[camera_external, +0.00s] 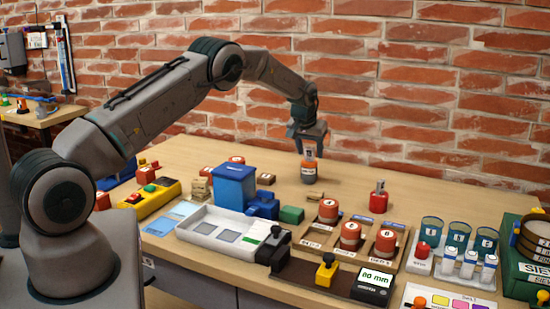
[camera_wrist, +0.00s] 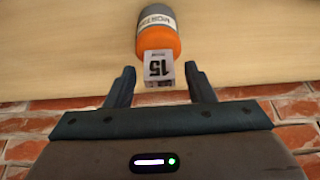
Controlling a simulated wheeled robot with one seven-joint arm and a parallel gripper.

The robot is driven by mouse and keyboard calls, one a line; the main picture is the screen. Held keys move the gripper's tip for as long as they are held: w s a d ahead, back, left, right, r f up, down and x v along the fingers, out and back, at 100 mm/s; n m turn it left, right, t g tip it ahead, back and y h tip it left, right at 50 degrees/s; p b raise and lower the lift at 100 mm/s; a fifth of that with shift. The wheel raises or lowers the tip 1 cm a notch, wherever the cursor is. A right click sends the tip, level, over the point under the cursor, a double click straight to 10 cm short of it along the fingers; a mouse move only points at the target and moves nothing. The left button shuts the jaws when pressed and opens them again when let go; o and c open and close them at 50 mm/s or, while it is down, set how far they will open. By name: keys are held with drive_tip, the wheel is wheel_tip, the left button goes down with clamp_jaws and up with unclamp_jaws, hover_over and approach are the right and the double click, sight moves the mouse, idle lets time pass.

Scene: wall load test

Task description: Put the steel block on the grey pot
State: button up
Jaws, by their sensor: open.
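The grey pot (camera_external: 309,177) with an orange upper part stands upright on the table near the brick wall. It also shows in the wrist view (camera_wrist: 158,18). The steel block (camera_wrist: 158,67), marked 15, appears to rest on the pot's orange top; it also shows small in the external view (camera_external: 309,154). My gripper (camera_wrist: 158,72) is open, directly above the pot, with one finger on each side of the block. I see gaps between the fingers and the block in the wrist view. The gripper also shows in the external view (camera_external: 308,148).
A red pot (camera_external: 379,201) with a small block on top stands to the right. A blue bin (camera_external: 235,188), a white tray (camera_external: 215,236) and a rack of red-topped weights (camera_external: 350,237) are in front. The brick wall (camera_external: 400,80) rises close behind. Table around the grey pot is mostly bare.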

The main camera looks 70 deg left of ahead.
drive_tip(key=b+v, duration=0.2)
drive_tip(key=v, duration=1)
drive_tip(key=shift+b, duration=0.35)
drive_tip(key=shift+r, duration=0.1)
drive_tip(key=s+d+r+m+h, duration=0.1)
drive_tip(key=s+d+r, duration=0.3)
drive_tip(key=d, duration=0.5)
drive_tip(key=s+d+r+m, duration=0.2)
drive_tip(key=s+d+r, duration=0.25)
drive_tip(key=d, duration=0.35)
drive_tip(key=s+d+r+m+h, duration=0.1)
drive_tip(key=s+d+r, duration=0.35)
drive_tip(key=d, duration=0.45)
drive_tip(key=s+d+f+m, duration=0.1)
drive_tip(key=s+d, duration=0.3)
drive_tip(key=s, duration=0.4)
drive_tip(key=s+d+f+m, duration=0.2)
drive_tip(key=s+d, duration=0.3)
drive_tip(key=s, duration=0.2)
drive_tip(key=s+d+f+m+h, duration=0.1)
drive_tip(key=s+d+f+m, duration=0.1)
drive_tip(key=s+d, duration=0.3)
drive_tip(key=s, duration=0.3)
drive_tip(key=shift+s, duration=0.3)
